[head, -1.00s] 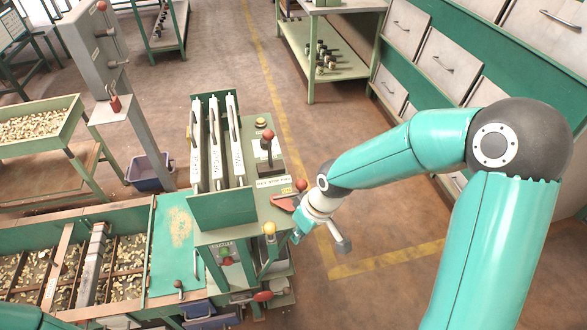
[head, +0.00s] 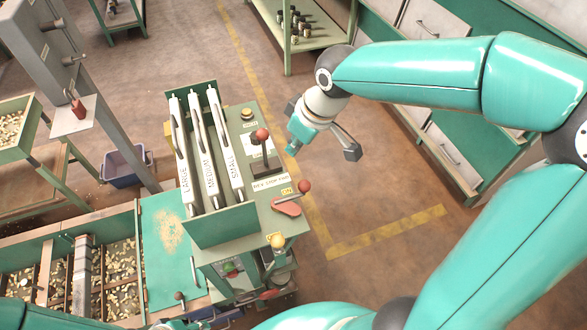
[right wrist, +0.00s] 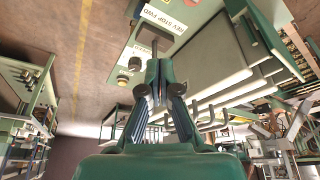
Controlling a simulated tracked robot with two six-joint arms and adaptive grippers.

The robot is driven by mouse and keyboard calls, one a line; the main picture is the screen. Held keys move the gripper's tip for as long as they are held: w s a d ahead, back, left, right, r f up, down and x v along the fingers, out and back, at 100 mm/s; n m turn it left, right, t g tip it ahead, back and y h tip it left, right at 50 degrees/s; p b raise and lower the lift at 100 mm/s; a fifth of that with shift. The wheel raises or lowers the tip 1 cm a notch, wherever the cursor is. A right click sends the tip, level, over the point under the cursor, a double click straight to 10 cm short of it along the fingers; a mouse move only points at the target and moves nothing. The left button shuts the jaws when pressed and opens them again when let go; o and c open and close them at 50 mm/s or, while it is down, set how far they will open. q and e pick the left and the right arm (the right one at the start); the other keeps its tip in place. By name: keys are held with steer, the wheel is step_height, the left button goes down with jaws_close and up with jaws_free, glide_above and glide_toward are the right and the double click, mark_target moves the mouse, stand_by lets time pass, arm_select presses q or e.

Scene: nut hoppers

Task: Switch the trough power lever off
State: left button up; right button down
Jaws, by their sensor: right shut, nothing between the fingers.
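The control stand (head: 262,222) carries a red-knobbed lever (head: 304,186) on a red base plate, with a small yellow ON label (head: 287,191) beside it. The lever leans away from its base toward the ON label side. I take it for the trough power lever. A second red-knobbed lever (head: 262,134) stands behind it, on a black base by the REV STOP FWD plate (head: 271,183). My right gripper (head: 292,149) is shut and empty, apart from the power lever, behind it in the head view. In the right wrist view, its closed fingers (right wrist: 158,88) point toward the REV STOP FWD plate. My left gripper is out of view.
Three long white plates marked LARGE, MEDIUM and SMALL (head: 232,165) stand left of the levers. A yellow knob (head: 277,240) sits at the stand's front edge. The nut trough (head: 140,255) is at lower left. Open floor lies right of the stand.

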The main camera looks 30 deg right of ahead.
steer(key=shift+w+f, duration=0.1)
steer(key=shift+w, duration=0.05)
glide_above(293, 199)
steer(key=w, duration=0.6)
steer(key=f, duration=0.9)
steer(key=shift+s+d+f, duration=0.15)
steer(key=shift+d+f, duration=0.25)
steer(key=s, duration=0.2)
steer(key=s+d+p, duration=0.1)
steer(key=shift+s+d+f, duration=0.15)
steer(key=shift+s+d, duration=0.05)
steer(key=shift+s, duration=0.15)
